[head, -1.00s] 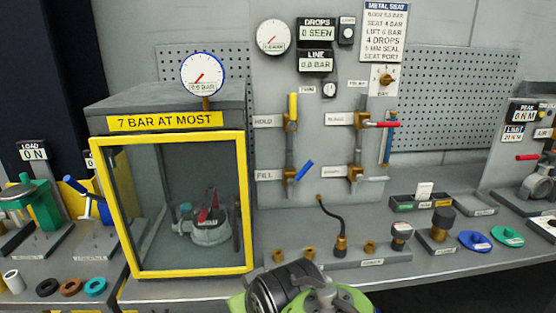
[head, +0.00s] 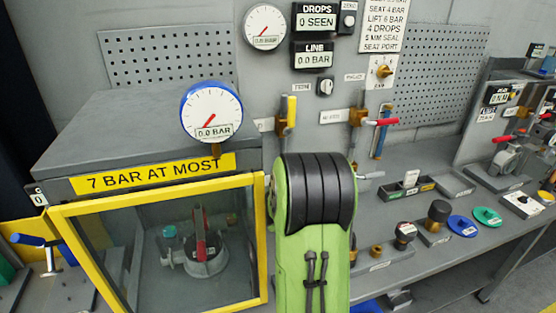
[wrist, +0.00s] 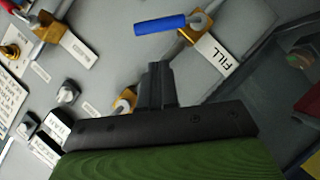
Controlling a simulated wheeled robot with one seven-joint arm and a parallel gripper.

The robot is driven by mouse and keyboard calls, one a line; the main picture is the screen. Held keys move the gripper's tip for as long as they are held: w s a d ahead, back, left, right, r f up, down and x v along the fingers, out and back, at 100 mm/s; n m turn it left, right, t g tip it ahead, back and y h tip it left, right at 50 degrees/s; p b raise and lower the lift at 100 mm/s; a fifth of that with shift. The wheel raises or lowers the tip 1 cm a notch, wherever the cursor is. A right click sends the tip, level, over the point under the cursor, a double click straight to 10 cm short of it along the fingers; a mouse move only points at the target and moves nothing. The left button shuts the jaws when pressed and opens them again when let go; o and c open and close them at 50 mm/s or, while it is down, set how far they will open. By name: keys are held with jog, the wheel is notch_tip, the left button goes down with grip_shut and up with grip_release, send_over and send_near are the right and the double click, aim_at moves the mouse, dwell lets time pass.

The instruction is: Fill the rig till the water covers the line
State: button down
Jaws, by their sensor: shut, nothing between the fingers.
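The fill valve has a blue lever (wrist: 161,24) on a brass body, beside a white FILL label (wrist: 211,55), in the wrist view. My gripper (wrist: 153,72) is shut and empty, its tips just below the lever and apart from it in the picture. In the head view my green and black arm hides the fill valve and my gripper. The rig's yellow-framed clear box (head: 157,185) stands at the left with a valve (head: 203,250) inside. I cannot make out water or a line in it. The blue-rimmed gauge (head: 211,112) on top reads 0.0 BAR.
The hold valve's yellow lever (head: 291,110) stands upright. A red lever (head: 383,121) points right on the neighbouring pipe. The LINE display (head: 313,56) reads 0.0 BAR and DROPS (head: 316,18) reads 0 SEEN. Several small parts lie on the bench at the right.

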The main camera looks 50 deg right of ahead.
jog(key=s+d+p+x, duration=0.1)
jog(key=p+x, duration=0.1)
jog(key=x, duration=0.7)
jog(key=shift+r, duration=0.15)
jog(key=shift+w+d, duration=0.1)
jog(key=shift+w, duration=0.05)
jog(key=shift+s+d+m+b, duration=0.25)
jog(key=shift+m+b, duration=0.05)
jog(key=shift+b, duration=0.05)
